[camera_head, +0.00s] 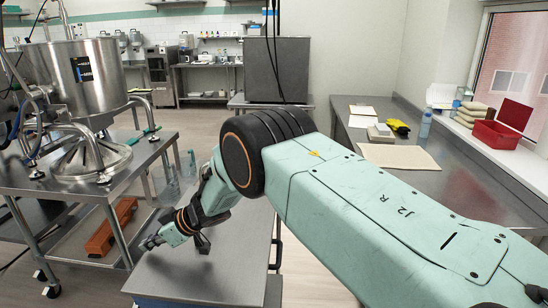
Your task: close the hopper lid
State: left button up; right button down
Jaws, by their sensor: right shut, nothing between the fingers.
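My right gripper (150,243) is shut and empty. It is low over the left part of a flat steel top (215,270) in front of me; whether it touches the top is unclear. The top has a dark handle on its right side and a blue body below its front edge. It lies flat, and my right arm covers part of it. I cannot tell for certain whether this top is the hopper lid. My left gripper is not in view.
A steel kettle (75,75) stands on a wheeled steel cart (85,190) at the left. A grey steel box (278,68) stands at the back. Floor shows between cart and top.

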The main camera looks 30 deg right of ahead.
jog(key=shift+s+a+f, duration=0.15)
jog(key=shift+a+f, duration=0.15)
jog(key=shift+f, duration=0.35)
jog(key=shift+f+h, duration=0.1)
jog(key=shift+h, duration=0.2)
jog(key=shift+d, duration=0.15)
